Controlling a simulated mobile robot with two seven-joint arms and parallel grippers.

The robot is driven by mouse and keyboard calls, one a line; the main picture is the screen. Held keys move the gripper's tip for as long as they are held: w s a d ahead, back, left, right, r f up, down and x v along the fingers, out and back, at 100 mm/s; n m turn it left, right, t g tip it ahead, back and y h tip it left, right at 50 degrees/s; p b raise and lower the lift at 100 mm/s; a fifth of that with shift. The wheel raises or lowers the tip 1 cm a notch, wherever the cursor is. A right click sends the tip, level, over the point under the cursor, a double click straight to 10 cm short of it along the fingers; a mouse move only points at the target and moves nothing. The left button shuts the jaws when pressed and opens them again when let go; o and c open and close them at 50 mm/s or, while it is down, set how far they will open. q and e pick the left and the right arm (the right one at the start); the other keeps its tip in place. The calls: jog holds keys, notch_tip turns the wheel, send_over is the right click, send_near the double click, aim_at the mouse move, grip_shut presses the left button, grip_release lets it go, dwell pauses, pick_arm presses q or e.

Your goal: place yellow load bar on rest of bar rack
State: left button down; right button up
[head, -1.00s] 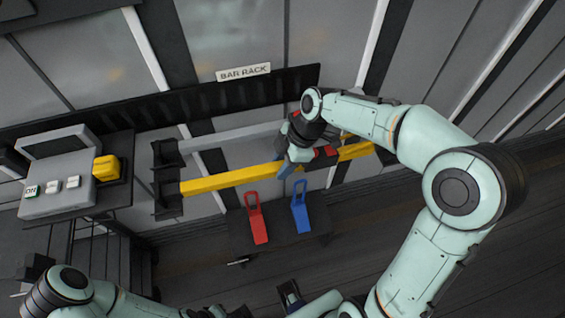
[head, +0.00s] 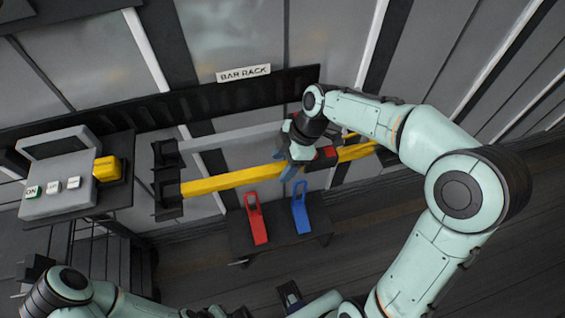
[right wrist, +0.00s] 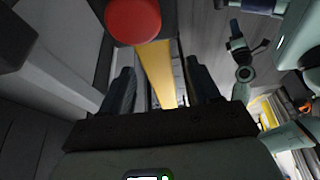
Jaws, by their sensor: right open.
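The yellow load bar (head: 230,180) spans the bar rack (head: 225,98) below a grey bar. Its left end meets the lower left rest (head: 168,194); its right end is near a dark right rest (head: 386,153), partly behind my arm. Whether it is fully seated there, I cannot tell. My right gripper (head: 292,172) is at the middle of the bar, hiding part of it. In the right wrist view, its open fingers (right wrist: 160,88) stand apart on either side of the yellow bar (right wrist: 157,72). My left gripper (head: 290,296) is low in the head view, its jaws unclear.
A grey bar (head: 230,133) lies above the yellow one. A red tool (head: 256,220) and a blue tool (head: 300,208) stand on a dark shelf (head: 280,243) below. A grey control box (head: 58,196) with buttons is at left. A red round thing (right wrist: 133,20) shows near my right fingers.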

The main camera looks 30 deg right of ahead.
jog(key=p+v, duration=0.1)
jog(key=v, duration=1)
